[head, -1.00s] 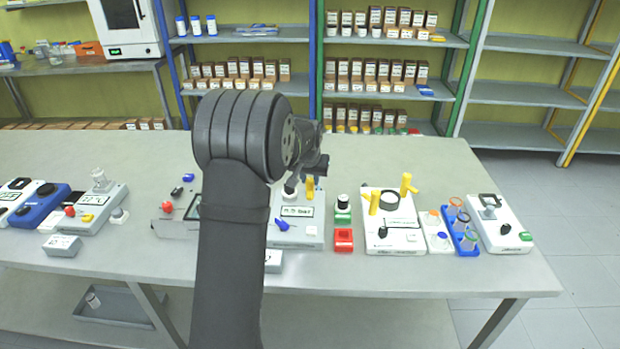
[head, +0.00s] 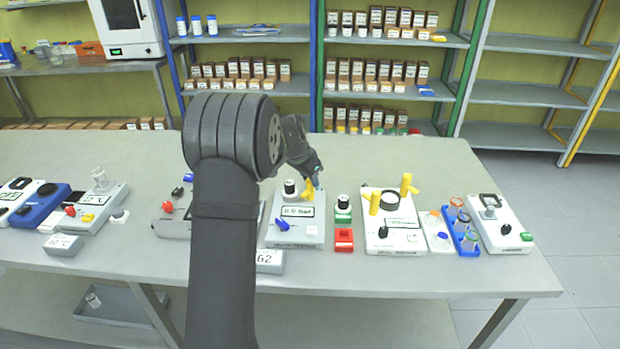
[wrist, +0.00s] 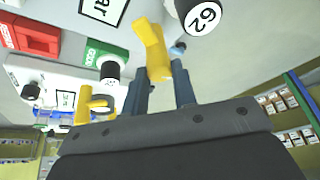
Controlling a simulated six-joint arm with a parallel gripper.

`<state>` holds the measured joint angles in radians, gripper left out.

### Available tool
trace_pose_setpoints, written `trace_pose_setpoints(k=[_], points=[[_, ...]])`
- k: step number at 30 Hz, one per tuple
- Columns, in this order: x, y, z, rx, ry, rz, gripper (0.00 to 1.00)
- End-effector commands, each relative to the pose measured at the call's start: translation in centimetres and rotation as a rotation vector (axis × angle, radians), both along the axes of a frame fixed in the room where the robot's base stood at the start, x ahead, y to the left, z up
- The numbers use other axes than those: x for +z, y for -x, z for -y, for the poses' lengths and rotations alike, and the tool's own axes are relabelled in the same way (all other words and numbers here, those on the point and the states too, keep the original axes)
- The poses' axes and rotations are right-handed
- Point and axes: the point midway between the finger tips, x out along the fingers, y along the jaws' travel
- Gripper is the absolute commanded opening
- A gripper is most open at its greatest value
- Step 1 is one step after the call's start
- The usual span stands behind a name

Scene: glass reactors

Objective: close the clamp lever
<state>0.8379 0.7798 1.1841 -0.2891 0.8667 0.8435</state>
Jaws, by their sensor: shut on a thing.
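The yellow clamp lever (head: 308,191) stands at the back right of a white device (head: 300,232) with a display, near the middle of the table. A black knob (head: 290,188) with a white body stands just left of the lever. My gripper (head: 317,182) reaches down to the lever from behind and above. In the wrist view the lever (wrist: 152,45) lies between the two fingers of my gripper (wrist: 160,76), which are shut on it. The knob, marked 62, shows beside it in the wrist view (wrist: 200,14). The lever's lower end is partly hidden in the head view.
A green block with a black knob (head: 343,208) and a red block (head: 344,239) stand close right of the device. Further right is another white device (head: 395,238) with yellow posts. A blue switch (head: 282,225) sits at the device's front left. The table's back is clear.

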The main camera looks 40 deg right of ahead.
Motion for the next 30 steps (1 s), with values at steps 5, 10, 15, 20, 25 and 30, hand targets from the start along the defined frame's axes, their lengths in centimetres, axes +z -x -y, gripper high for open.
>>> trace_pose_setpoints(k=[5,10,15,20,25,30], points=[[-0.07,-0.15,-0.08,-0.165,-0.001,-0.002,0.02],[-0.09,-0.26,-0.08,-0.326,0.000,-0.001,0.02],[-0.11,-0.31,-0.06,-0.489,-0.001,-0.002,0.02],[-0.10,-0.36,-0.01,-0.637,-0.001,0.000,0.02],[-0.10,-0.40,-0.01,-0.775,-0.002,-0.001,0.02],[-0.09,-0.44,0.00,-0.883,-0.002,0.000,0.02]])
